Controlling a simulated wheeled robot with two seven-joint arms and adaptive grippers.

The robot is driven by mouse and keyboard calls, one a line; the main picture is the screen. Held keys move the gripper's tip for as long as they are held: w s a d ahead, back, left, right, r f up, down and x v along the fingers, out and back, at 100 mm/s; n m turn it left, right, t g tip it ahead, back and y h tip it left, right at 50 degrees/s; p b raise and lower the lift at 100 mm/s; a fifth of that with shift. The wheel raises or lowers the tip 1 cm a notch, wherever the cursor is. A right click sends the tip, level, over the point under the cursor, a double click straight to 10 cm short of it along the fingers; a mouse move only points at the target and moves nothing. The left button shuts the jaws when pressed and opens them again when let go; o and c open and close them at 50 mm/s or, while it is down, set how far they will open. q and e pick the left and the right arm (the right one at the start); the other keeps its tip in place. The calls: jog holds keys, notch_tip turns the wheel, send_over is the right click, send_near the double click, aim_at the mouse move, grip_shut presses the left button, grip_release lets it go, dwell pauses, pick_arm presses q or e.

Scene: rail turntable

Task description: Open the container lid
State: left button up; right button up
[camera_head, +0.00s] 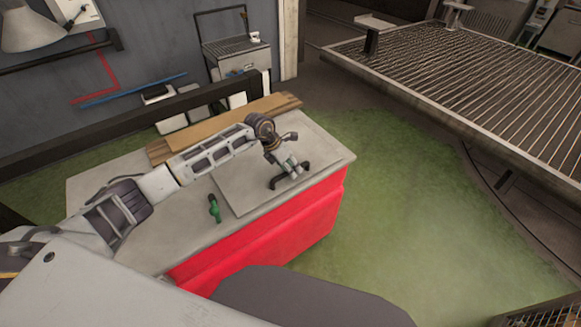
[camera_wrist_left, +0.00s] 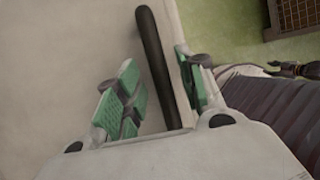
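The container is a red box (camera_head: 300,225) with a grey top. A square grey lid panel (camera_head: 237,192) lies flat on that top, with a dark bar handle (camera_head: 274,183) near its right side. My left gripper (camera_head: 290,168) is over the handle, fingers down. In the left wrist view the handle (camera_wrist_left: 151,50) runs between the two green-padded fingers of the left gripper (camera_wrist_left: 160,92). Gaps show on both sides of the bar, so the fingers are open around it. The fingers hide the middle of the handle in the head view.
A small green object (camera_head: 214,208) stands on the grey top left of the lid. Wooden planks (camera_head: 215,128) lie along the back edge. A large grated metal table (camera_head: 480,85) stands at the upper right. The green floor (camera_head: 410,200) right of the box is clear.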

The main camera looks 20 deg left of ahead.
pick_arm(q)
jog(key=shift+c, duration=0.4)
pick_arm(e)
jog(key=shift+d, duration=0.25)
pick_arm(q)
grip_shut()
